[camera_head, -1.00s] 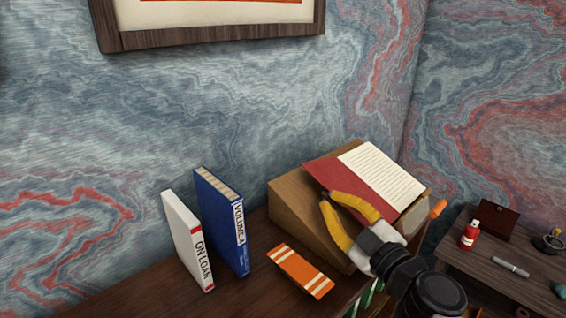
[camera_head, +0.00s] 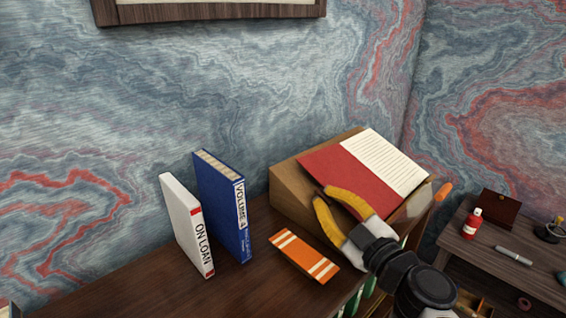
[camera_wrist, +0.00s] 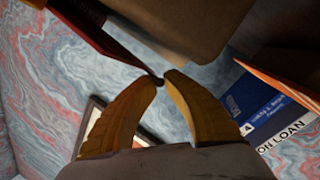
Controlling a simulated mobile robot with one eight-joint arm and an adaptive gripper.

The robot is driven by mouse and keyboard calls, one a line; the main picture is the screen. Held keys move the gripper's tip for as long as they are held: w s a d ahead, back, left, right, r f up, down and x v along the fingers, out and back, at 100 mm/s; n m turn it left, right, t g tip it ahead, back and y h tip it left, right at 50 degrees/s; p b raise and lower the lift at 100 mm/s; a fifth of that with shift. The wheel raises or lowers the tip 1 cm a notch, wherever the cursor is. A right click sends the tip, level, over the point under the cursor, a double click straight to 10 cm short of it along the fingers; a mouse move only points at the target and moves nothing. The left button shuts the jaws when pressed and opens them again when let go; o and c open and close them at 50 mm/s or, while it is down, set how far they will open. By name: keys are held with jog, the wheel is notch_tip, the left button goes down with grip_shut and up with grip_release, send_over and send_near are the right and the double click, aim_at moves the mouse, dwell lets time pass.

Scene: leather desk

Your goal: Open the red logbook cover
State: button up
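The red logbook lies open on a sloped wooden stand. Its plain red cover (camera_head: 350,180) is laid over to the left, nearly flat along the slope, and its lined white pages (camera_head: 387,160) show on the right. My gripper (camera_head: 321,193) has yellow fingers and reaches in from the lower right to the cover's lower left corner. In the wrist view my gripper's fingertips (camera_wrist: 164,77) come almost together, with the corner of the dark red cover edge (camera_wrist: 105,40) between them. The fingers hide part of the cover's lower edge.
A blue book (camera_head: 222,205) and a white book (camera_head: 187,225) stand left of the wooden stand (camera_head: 283,195). An orange striped strip (camera_head: 303,256) lies on the desk just below my fingers. A lower side table (camera_head: 510,255) at right holds a red bottle (camera_head: 472,222) and small items.

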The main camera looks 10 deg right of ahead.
jog(key=o, duration=0.6)
jog(key=shift+o, duration=0.2)
jog(key=shift+r, duration=5)
